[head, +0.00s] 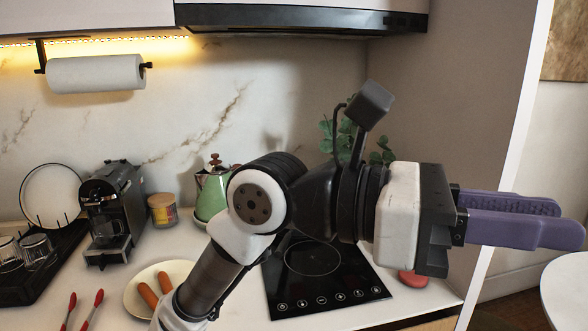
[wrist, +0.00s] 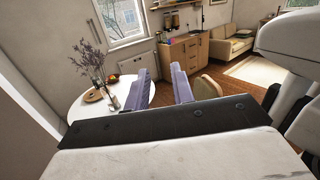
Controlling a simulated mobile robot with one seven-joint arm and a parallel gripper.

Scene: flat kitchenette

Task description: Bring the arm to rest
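My gripper (head: 563,221) is raised above the counter and reaches to the right in the head view, past the edge of the side wall. Its two purple fingers also show in the wrist view (wrist: 160,72), with a clear gap between them and nothing held. My arm rises from the bottom of the head view, bends in front of the black hob (head: 325,285) and hides part of it. The gripper touches nothing that I can see.
The counter holds a plate (head: 133,300) with sausages, red-tipped tongs (head: 90,312), a green kettle (head: 207,193), a coffee machine (head: 113,210) and a dish rack (head: 40,270). A white wall edge (head: 510,150) stands beside the gripper. A round table (wrist: 85,106) with a vase lies beyond it.

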